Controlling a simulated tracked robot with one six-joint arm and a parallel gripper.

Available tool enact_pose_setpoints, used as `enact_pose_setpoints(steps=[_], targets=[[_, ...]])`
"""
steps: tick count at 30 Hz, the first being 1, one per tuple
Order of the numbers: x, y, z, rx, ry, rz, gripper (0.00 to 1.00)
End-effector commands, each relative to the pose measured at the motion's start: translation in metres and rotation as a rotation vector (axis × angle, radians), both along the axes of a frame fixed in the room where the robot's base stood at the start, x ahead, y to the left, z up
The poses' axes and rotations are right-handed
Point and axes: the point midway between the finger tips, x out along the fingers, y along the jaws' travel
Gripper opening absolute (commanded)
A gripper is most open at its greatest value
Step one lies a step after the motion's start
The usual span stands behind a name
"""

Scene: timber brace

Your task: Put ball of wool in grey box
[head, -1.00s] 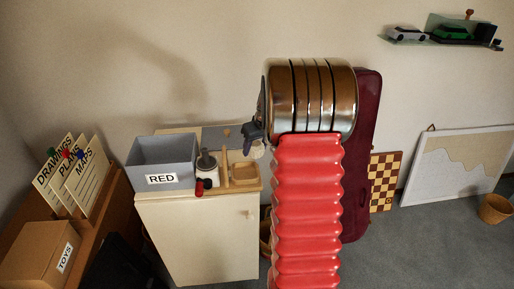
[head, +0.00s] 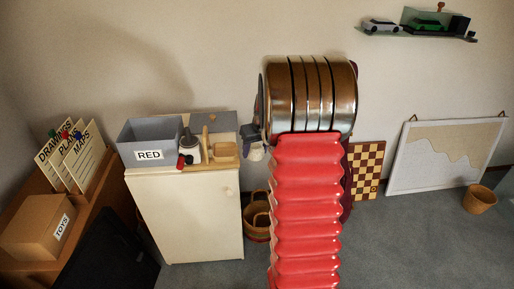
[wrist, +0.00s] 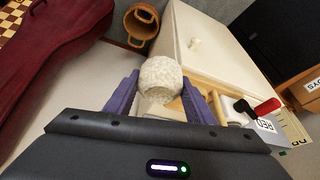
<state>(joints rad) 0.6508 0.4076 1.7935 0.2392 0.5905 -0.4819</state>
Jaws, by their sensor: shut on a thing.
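My gripper (wrist: 160,96) is shut on the ball of wool (wrist: 160,79), which is off-white and round, between two purple fingers in the wrist view. In the head view my gripper (head: 252,138) shows beside the metal rings of my arm, with the pale ball at its lower end, partly hard to make out. They are to the right of the cabinet top. The grey box (head: 149,134) is open-topped, carries a label reading RED, and stands on the left of the cabinet top. The inside of the box is mostly hidden.
A desk with a TOYS box (head: 38,228) is at left.

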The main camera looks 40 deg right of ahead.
Motion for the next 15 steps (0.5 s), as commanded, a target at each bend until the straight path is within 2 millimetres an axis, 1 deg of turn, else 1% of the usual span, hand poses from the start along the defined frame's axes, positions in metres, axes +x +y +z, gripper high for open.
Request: enact_pose_setpoints(steps=[11, 15], targets=[[0.011, 0.056, -0.01, 0.006, 0.006, -0.03, 0.23], [0.017, 0.086, -0.013, 0.005, 0.007, -0.018, 0.23]])
